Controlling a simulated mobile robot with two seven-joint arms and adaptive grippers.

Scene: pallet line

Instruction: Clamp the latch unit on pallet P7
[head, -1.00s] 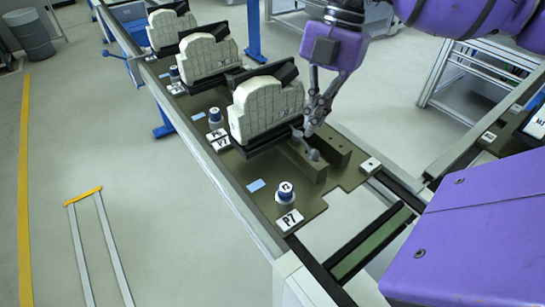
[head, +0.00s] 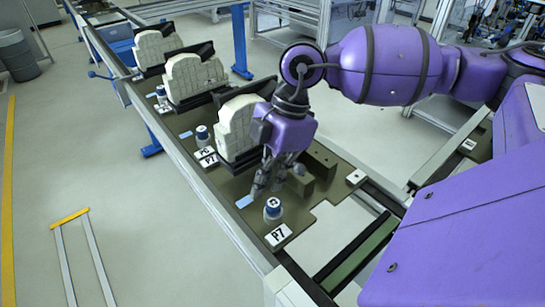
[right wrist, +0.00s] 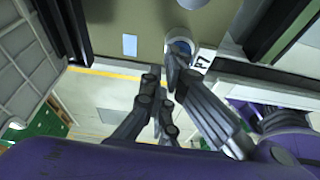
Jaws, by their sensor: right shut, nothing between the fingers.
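Pallet P7 (head: 322,207) is the nearest plate on the line, with its P7 label (head: 278,236) at the front corner. The label also shows in the right wrist view (right wrist: 203,62). A cream block (head: 233,125), perhaps the latch unit, stands tilted in a black holder on the pallet. My right gripper (head: 264,186) is shut and empty, low over the pallet in front of the block. In the right wrist view its fingers (right wrist: 163,82) are close to the blue-and-white knob (right wrist: 180,47). A grey ball-ended part (head: 299,168) sits just right of the fingers. My left gripper is out of view.
The blue-and-white knob (head: 272,208) stands up near the label. A dark block (head: 320,160) rises on the pallet's right. More pallets with cream blocks (head: 196,76) stand further up the line. The floor left of the line is mostly clear.

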